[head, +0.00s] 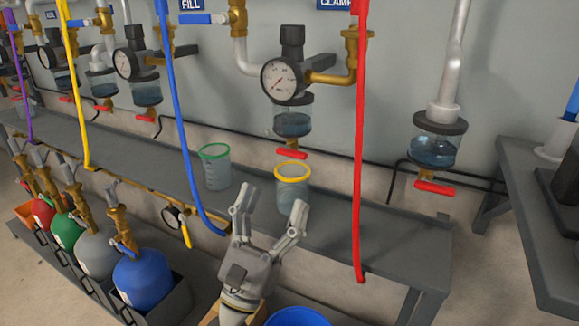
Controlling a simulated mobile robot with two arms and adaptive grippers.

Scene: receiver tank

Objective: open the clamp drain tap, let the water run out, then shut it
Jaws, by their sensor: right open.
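A red drain tap handle (291,153) lies crosswise under a clear bowl (293,120) with bluish water in it. The bowl hangs below a round gauge (287,78), near the partly cut-off CLAMP sign (335,4). A clear cup with a yellow rim (293,171) stands on the shelf below this tap. My right gripper (271,204) is open and empty, in front of the shelf and below the tap in the picture, apart from the handle. Its fingers point up, and one overlaps the cup's lower part. My left gripper is not in view.
A green-rimmed cup (215,151) stands left of the yellow-rimmed one. A red hose (360,150) and a blue hose (180,120) hang on either side. Another bowl (436,146) with a red tap (435,188) is at right. Gas bottles (143,280) stand lower left.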

